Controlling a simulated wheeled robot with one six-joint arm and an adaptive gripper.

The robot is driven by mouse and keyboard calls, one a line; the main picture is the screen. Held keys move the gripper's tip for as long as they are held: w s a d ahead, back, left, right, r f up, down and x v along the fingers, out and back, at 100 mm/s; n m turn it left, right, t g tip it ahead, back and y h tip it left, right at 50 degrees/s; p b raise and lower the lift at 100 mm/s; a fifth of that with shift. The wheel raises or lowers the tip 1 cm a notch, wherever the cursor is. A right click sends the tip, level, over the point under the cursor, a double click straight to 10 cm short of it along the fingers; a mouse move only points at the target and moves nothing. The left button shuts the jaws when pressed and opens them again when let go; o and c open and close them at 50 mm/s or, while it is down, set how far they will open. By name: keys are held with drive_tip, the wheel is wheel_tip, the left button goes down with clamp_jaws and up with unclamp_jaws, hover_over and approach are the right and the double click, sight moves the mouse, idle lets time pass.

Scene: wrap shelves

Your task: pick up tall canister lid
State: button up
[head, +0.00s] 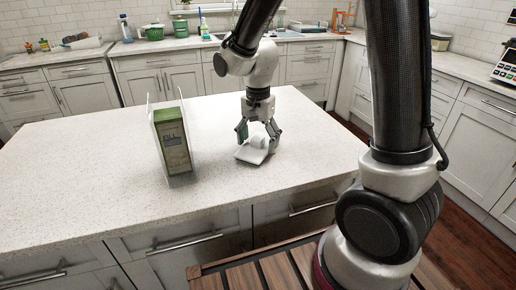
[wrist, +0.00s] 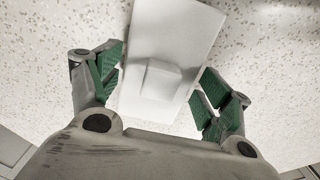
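The white canister lid (head: 251,155) is a flat rectangular plate with a raised block-shaped knob. It lies on the speckled counter, right of the tall clear canister (head: 152,105). In the wrist view the lid (wrist: 172,40) lies at a slant, with its knob (wrist: 161,80) between my fingers. My gripper (head: 258,135) points down over the lid. It is open, with one green-padded finger on each side of the knob, apart from it. The wrist view also shows my open gripper (wrist: 160,85). Whether the fingertips touch the plate is unclear.
A green box (head: 173,140) with a label stands inside the clear canister, just left of my gripper. The white counter island (head: 90,165) is otherwise clear. Cabinets and back counters with a green container (head: 154,32) line the walls.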

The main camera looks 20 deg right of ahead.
drive_tip(key=shift+s, duration=0.1)
drive_tip(key=c, duration=0.6)
drive_tip(key=shift+o, duration=0.2)
